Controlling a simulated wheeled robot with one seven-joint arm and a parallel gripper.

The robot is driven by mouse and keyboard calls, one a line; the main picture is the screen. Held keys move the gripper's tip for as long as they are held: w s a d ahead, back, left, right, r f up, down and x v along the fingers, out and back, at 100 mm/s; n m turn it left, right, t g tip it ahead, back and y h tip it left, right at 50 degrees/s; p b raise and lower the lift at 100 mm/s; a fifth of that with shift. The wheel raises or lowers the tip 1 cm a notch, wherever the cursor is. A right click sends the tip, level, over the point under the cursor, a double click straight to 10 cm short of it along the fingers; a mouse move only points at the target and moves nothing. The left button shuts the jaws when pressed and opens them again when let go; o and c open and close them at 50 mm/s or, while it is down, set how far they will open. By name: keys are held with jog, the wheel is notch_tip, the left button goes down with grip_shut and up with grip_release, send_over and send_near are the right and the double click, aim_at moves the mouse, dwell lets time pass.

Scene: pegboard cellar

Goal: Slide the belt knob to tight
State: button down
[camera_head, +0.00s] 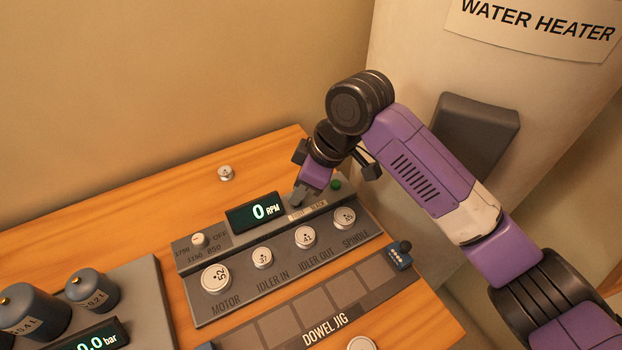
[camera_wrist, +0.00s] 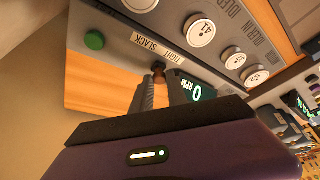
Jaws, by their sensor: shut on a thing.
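The belt knob (camera_wrist: 158,67) shows in the wrist view as a small dark knob between the tips of my gripper (camera_wrist: 160,77). My gripper is shut on it. In the head view my gripper (camera_head: 299,196) reaches down to the back edge of the grey machine panel (camera_head: 285,272), and its fingers hide the knob. The label strip with TIGHT and SLACK (camera_wrist: 158,47) lies right beside the knob. The knob is nearer the TIGHT end of the strip. The slot under the knob is hidden.
An RPM display (camera_head: 256,212) reading 0 stands left of my gripper, and a green button (camera_head: 336,184) lies to its right. Several white numbered discs (camera_head: 305,237) sit along the panel front. The water heater (camera_head: 420,65) stands behind my arm.

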aim_at(311, 209)
jog(key=shift+s+a, duration=0.2)
jog(key=c, duration=1.3)
grip_release()
jog(key=shift+r, duration=0.15)
jog(key=v, duration=0.7)
jog(key=shift+r, duration=0.25)
jog(key=shift+d, duration=0.1)
